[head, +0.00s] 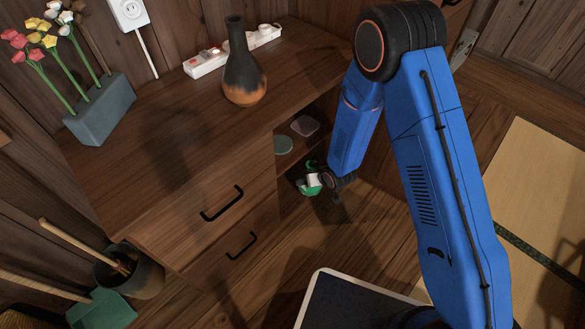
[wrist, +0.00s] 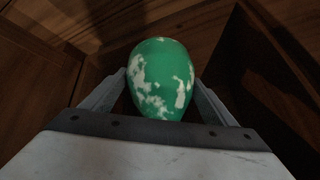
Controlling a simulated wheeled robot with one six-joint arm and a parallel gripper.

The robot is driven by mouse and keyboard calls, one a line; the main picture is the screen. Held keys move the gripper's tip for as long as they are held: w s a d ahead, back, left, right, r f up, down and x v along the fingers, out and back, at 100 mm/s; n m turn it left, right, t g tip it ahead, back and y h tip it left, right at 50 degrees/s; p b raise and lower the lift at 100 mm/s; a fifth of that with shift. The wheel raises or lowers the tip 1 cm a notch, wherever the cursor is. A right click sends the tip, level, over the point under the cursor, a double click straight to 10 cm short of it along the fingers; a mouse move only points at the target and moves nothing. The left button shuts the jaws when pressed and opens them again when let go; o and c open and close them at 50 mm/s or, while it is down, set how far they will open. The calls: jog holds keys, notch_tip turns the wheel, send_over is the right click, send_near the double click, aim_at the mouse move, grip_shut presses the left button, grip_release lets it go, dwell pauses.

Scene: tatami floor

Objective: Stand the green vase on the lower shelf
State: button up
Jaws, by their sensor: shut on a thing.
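The green vase (wrist: 160,85), mottled with white patches, sits between the two fingers of my gripper (wrist: 160,100) in the wrist view. The gripper is shut on it. In the head view the vase (head: 309,190) shows as a small green and white patch at the opening of the cabinet's lower compartment, just left of my gripper (head: 322,182). The lower shelf (head: 290,205) is dark and partly hidden by my arm. I cannot tell whether the vase touches it.
The shelf above holds a green round dish (head: 283,145) and a pinkish item (head: 305,125). A dark vase (head: 243,75), a power strip (head: 232,50) and a flower planter (head: 100,108) stand on the cabinet top. Drawers with black handles (head: 222,203) lie left of the opening.

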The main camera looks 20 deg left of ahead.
aim_at(317, 188)
jog(key=shift+w+a+f, duration=1.2)
jog(key=shift+w+a, duration=0.05)
jog(key=shift+a, duration=0.4)
jog(key=shift+w+a+f, duration=1.15)
jog(key=shift+w+a, duration=0.15)
jog(key=shift+a, duration=0.3)
jog(key=shift+w+a+f, duration=1.2)
jog(key=shift+w+a, duration=0.05)
jog(key=shift+a, duration=0.4)
jog(key=shift+f, duration=0.15)
jog(key=o, duration=1.4)
jog(key=s+d+r, duration=0.1)
jog(key=s+d, duration=0.2)
jog(key=d, duration=0.1)
jog(key=s+d+r, duration=0.2)
jog(key=s+d, duration=0.1)
jog(key=s+d+r, duration=0.1)
jog(key=s+d, duration=0.2)
jog(key=d, duration=0.1)
jog(key=shift+d+r, duration=0.25)
jog(key=shift+d, duration=0.1)
